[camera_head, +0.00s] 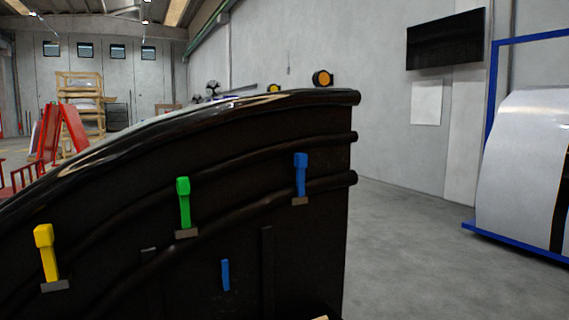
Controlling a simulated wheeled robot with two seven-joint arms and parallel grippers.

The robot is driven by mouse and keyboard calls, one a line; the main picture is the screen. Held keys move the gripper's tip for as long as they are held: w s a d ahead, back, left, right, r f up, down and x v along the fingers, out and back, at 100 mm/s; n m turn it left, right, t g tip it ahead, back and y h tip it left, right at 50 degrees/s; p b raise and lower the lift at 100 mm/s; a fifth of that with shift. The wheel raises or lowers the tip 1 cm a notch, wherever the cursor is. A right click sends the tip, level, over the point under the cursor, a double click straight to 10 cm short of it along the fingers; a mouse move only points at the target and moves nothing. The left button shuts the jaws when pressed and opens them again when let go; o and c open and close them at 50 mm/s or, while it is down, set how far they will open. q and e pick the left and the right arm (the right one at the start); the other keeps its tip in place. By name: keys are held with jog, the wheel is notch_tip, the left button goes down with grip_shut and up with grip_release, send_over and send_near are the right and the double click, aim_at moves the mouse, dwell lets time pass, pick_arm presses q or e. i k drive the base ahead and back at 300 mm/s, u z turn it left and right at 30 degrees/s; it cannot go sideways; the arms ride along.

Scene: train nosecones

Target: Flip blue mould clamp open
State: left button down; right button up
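The blue mould clamp (301,175) is on the right part of the black mould's side (325,230). It stands upright, its head at the upper ribbed edge and its foot on a small grey-brown base. A green clamp (184,203) and a yellow clamp (46,253) stand upright in the same way further left. A second, smaller blue piece (225,275) is lower down on the mould's side. Neither of my grippers shows clearly; a small pale piece at the bottom edge cannot be identified.
The black curved mould fills the left and middle. Open grey floor (405,245) lies to its right. A white panel on a blue frame (493,68) stands at the far right. Red stands (74,128) and a wooden rack (80,88) are at the back left.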

aim_at(300, 159)
jog(key=u, duration=0.7)
jog(key=i, duration=0.75)
jog(key=z, duration=0.4)
